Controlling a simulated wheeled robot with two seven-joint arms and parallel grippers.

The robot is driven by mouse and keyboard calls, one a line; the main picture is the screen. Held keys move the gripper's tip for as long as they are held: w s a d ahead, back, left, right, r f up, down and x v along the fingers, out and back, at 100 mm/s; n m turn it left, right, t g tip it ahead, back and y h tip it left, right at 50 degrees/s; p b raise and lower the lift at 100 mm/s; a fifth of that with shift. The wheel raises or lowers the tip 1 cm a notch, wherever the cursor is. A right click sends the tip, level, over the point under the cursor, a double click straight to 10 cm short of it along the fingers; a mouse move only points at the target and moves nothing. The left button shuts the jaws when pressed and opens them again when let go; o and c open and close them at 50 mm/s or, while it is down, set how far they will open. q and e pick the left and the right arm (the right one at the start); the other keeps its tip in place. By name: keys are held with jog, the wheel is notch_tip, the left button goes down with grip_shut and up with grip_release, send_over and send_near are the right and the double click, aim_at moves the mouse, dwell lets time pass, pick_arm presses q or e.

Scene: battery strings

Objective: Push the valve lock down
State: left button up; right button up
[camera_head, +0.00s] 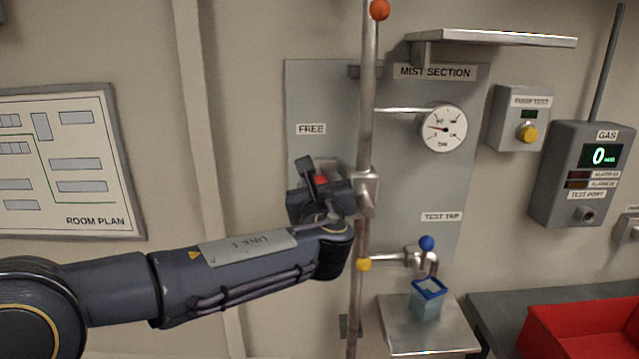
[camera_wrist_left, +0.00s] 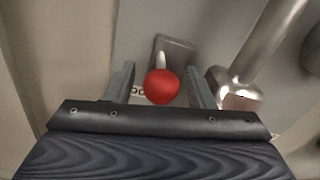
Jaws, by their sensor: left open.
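A red ball knob (camera_wrist_left: 161,86) sits on a short pale stem at a grey block (camera_wrist_left: 176,55), and I take it for the valve lock. In the head view only a bit of the red knob (camera_head: 320,181) shows, at the pipe valve (camera_head: 366,190) below the FREE label. My left gripper (camera_head: 316,176) is at the knob, and its wrist hides much of that spot. In the left wrist view my left gripper (camera_wrist_left: 164,80) is open, with one finger on each side of the knob and gaps visible. My right gripper is not in view.
A vertical steel pipe (camera_head: 367,90) with an orange ball (camera_head: 379,9) and a yellow ball (camera_head: 363,264) runs right beside my gripper. A gauge (camera_head: 442,128), a blue knob (camera_head: 427,242), a blue-rimmed cup (camera_head: 428,303) and a red bin (camera_head: 580,335) are to the right.

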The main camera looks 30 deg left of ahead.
pick_arm(q)
jog(key=v, duration=0.7)
jog(key=shift+b, duration=0.45)
jog(key=s+a+f+n+g+h, duration=0.2)
jog(key=s+f+n+g, duration=0.2)
jog(key=s+f+n, duration=0.4)
jog(key=s+a+f+n+g+h, duration=0.2)
jog(key=s+f+n+g+h, duration=0.15)
jog(key=s+f+n, duration=0.55)
jog(key=s+d+f+n+g+h, duration=0.2)
jog(key=s+d+f+n+h, duration=0.4)
jog(key=d+n, duration=0.5)
notch_tip(320, 180, down, 3)
jog(key=shift+d+r+n+h, duration=0.2)
jog(key=shift+d+n+h, duration=0.2)
jog(key=shift+n+h, duration=0.3)
